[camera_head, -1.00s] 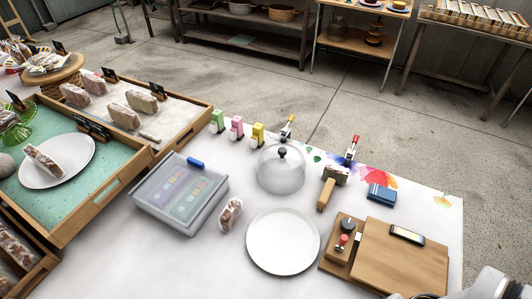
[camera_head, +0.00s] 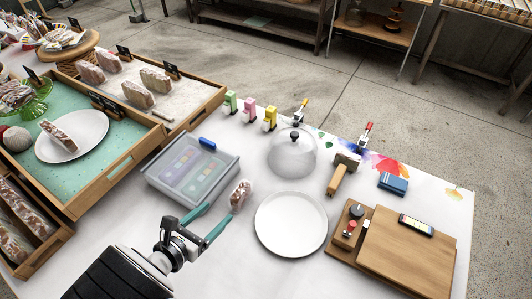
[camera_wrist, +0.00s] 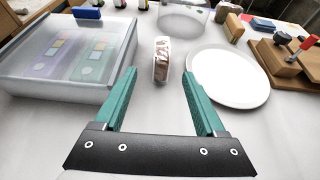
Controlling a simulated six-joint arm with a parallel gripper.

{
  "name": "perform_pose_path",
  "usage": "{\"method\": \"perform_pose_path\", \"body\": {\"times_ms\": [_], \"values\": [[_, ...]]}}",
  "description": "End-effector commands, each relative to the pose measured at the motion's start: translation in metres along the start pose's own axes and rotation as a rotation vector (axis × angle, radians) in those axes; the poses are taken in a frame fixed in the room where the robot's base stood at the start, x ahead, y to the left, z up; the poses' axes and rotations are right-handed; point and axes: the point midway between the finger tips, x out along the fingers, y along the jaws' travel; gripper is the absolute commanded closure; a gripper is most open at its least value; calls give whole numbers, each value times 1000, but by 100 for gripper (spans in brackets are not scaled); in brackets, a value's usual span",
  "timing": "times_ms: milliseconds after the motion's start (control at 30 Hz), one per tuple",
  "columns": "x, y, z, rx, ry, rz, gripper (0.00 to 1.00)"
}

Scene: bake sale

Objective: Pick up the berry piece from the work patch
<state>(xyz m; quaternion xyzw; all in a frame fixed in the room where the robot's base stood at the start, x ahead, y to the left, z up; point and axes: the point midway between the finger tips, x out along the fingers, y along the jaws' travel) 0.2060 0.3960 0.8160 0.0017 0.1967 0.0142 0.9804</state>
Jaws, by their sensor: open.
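The berry piece (camera_head: 240,195), a small wrapped bar with reddish-brown and pale patches, stands on the white work surface between the clear-lidded box and the white plate. It also shows in the wrist view (camera_wrist: 162,60), upright, centred between my fingers and a little beyond their tips. My gripper (camera_head: 219,212), with two teal fingers, is open and empty. It is just in front of the piece, and in the wrist view (camera_wrist: 160,76) no finger is seen closed on it.
The clear-lidded box (camera_head: 192,172) is close on the left and the white plate (camera_head: 290,224) close on the right. A glass dome (camera_head: 293,155) stands behind. A wooden board (camera_head: 408,255) lies at right. Wooden trays (camera_head: 120,165) with more wrapped pieces are at left.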

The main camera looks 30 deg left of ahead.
Motion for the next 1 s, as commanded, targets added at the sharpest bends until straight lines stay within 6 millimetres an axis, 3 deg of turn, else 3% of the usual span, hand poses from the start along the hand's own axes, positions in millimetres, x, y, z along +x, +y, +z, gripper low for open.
{"method": "perform_pose_path", "body": {"times_ms": [67, 300, 700, 1000], "values": [[8, 4, -4, -22, -5, 17, 28], [77, 3, -4, -18, -4, 12, 28], [145, -5, -2, -16, -3, 11, 28], [155, -4, -2, -16, -2, 14, 28]]}}
